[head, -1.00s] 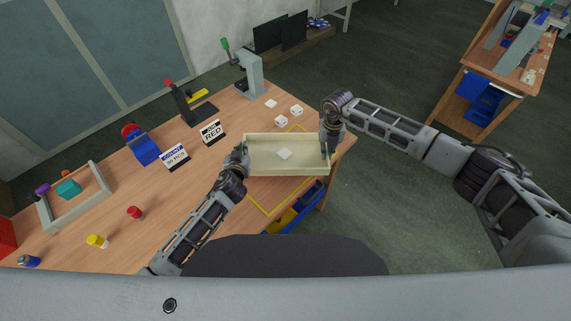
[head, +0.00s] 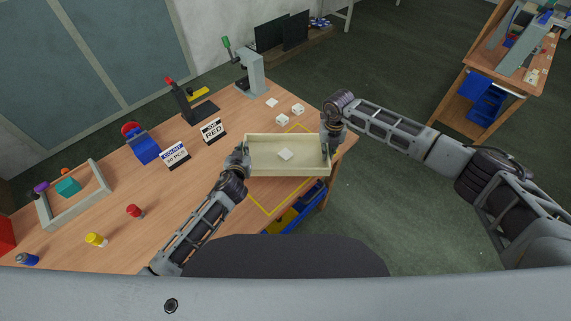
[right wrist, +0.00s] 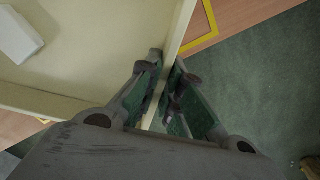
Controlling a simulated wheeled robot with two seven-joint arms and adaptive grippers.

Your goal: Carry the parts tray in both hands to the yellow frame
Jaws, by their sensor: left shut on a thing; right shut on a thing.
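The cream parts tray (head: 288,171) is held level between my two grippers, with one white piece (head: 285,154) lying in it. My left gripper (head: 243,152) is shut on the tray's left wall. My right gripper (head: 326,147) is shut on its right wall; in the right wrist view its fingers (right wrist: 164,92) pinch the tray's wall (right wrist: 178,35). The yellow frame (head: 262,210) is an outline on the table, partly hidden beneath the tray. Its corners show in front of and behind the tray. I cannot tell how high the tray is above the table.
White blocks (head: 282,120) lie behind the tray. Two sign cards (head: 213,131), a blue device (head: 143,147) and a grey press (head: 252,75) stand farther back and left. Blue bins (head: 310,200) hang below the table's front edge. Inked pots and another tray (head: 81,211) are at left.

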